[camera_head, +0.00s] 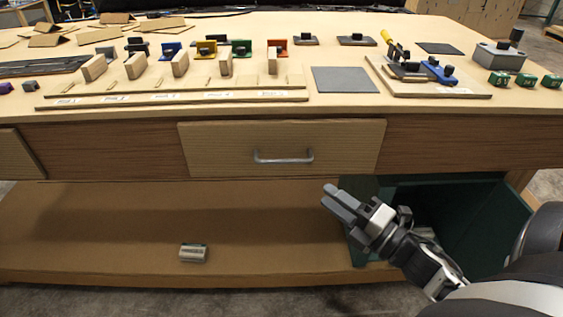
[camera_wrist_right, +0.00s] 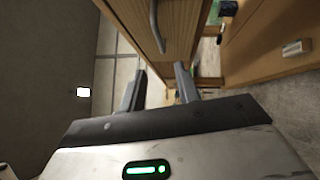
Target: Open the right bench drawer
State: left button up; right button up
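The right bench drawer (camera_head: 220,150) has a light wood front in the bench's front face and looks shut. The handle also shows at the top of the right wrist view (camera_wrist_right: 156,25), beyond the fingertips. My right gripper (camera_head: 333,196) is below and to the right of the handle, apart from it. In the wrist view its two fingers (camera_wrist_right: 160,73) are spread with nothing between them. My left gripper is in neither view.
Another drawer (camera_head: 15,155) is at the left edge. The bench top (camera_head: 240,109) carries blocks, clips and a grey mat (camera_head: 345,80). Below, a small box (camera_head: 193,253) lies on the lower shelf (camera_head: 100,235), and a dark green bin (camera_head: 465,225) stands behind my right arm.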

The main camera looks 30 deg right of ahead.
aim_at(281, 161)
jog(key=p+x, duration=0.1)
jog(key=x, duration=1.3)
jog(key=shift+w, duration=0.3)
grip_shut()
